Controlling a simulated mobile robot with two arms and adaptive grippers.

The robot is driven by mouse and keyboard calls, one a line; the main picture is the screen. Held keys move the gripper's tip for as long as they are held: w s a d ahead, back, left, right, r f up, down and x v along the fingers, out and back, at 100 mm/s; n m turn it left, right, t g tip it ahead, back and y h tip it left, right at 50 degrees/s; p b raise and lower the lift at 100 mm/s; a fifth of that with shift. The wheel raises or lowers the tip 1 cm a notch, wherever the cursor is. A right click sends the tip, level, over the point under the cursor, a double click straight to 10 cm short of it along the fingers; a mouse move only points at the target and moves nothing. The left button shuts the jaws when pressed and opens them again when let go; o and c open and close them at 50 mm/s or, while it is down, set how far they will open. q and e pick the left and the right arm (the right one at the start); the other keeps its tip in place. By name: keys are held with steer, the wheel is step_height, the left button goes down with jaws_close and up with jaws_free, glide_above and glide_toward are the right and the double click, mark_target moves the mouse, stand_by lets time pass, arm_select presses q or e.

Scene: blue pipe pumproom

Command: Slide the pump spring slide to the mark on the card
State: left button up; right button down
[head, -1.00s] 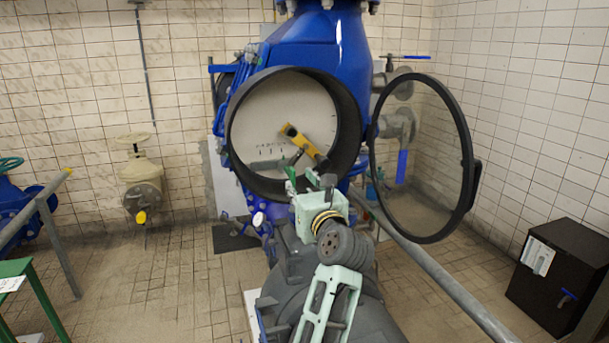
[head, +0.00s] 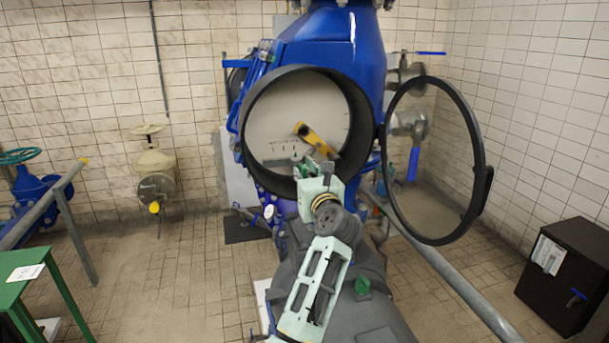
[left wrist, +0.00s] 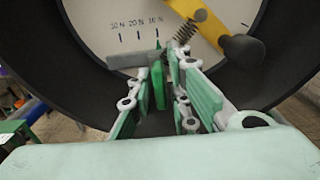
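The pump spring slide is a grey bar (left wrist: 127,59) with a green tab (left wrist: 158,86), in front of a white plate inside the round black housing (head: 247,130). Marks labelled in N stand above the bar in the left wrist view. A coil spring (left wrist: 185,32) runs up from near the tab's right side. My left gripper (head: 316,168) reaches into the housing mouth. It also shows in the left wrist view (left wrist: 160,100), fingers apart with the tab between them; contact is unclear. A white card (head: 25,272) lies on the green table; its writing is too small to read. My right gripper is out of view.
A yellow lever (head: 318,140) with a black knob (left wrist: 243,49) is close above and right of my left gripper. The round glazed door (head: 476,118) stands open to the right. A grey rail (head: 450,277) runs below it. The green table (head: 50,290) is far left.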

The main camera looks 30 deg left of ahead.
arm_select(q)
jaws_close()
steer(key=shift+s+a+p, duration=0.5)
steer(key=shift+s+a, duration=0.65)
steer(key=shift+s, duration=0.15)
steer(key=shift+o, duration=2.1)
jaws_free()
steer(key=shift+w+d, duration=0.2)
steer(key=shift+d, duration=0.05)
steer(key=shift+a, duration=0.1)
steer(key=shift+s, duration=0.1)
steer(key=v, duration=0.7)
steer(key=shift+d, duration=0.2)
steer(key=shift+s, duration=0.15)
